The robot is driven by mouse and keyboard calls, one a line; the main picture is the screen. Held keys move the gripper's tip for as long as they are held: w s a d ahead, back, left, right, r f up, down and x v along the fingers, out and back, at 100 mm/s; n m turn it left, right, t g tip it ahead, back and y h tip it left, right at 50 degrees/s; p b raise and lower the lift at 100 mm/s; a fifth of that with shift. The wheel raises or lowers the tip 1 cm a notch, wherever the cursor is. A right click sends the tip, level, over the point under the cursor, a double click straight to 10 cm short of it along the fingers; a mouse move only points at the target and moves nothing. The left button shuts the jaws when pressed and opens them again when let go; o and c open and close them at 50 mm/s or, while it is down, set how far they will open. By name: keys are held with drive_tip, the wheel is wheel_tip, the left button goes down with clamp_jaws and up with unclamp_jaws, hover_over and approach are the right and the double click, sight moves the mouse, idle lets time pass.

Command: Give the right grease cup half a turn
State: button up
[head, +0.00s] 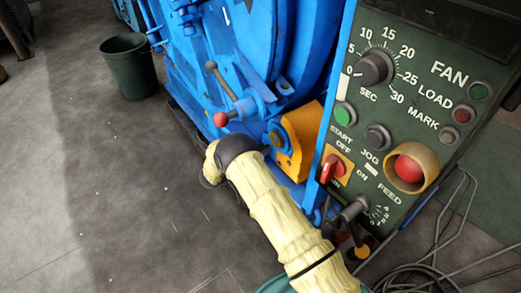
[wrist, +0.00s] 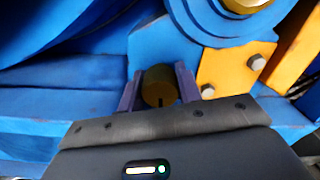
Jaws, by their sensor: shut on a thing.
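In the wrist view, a grease cup (wrist: 159,84), round and dull brass with a dark mark low on its face, sits at the blue machine's base. My gripper (wrist: 160,86) is shut on it, with one dark purple finger on each side. The cup's lower part is hidden behind the gripper body. No second grease cup shows, so the picture alone cannot tell left from right. In the head view, my cream-sleeved arm reaches toward the machine's foot and hides the cup and the fingers.
The blue machine (head: 235,45) rises close above. A yellow bracket (wrist: 226,70) with bolts stands just right of the cup. A red-knobbed lever (head: 221,118) sticks out near my arm. A control panel (head: 430,60) stands right. A dark bucket (head: 131,72) stands left on open floor.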

drive_tip(key=shift+m, duration=1.6)
drive_tip(key=o, duration=1)
drive_tip(key=shift+s+a, duration=0.1)
drive_tip(key=p+v, duration=0.6)
drive_tip(key=v, duration=1.1)
drive_tip(key=shift+s, duration=0.1)
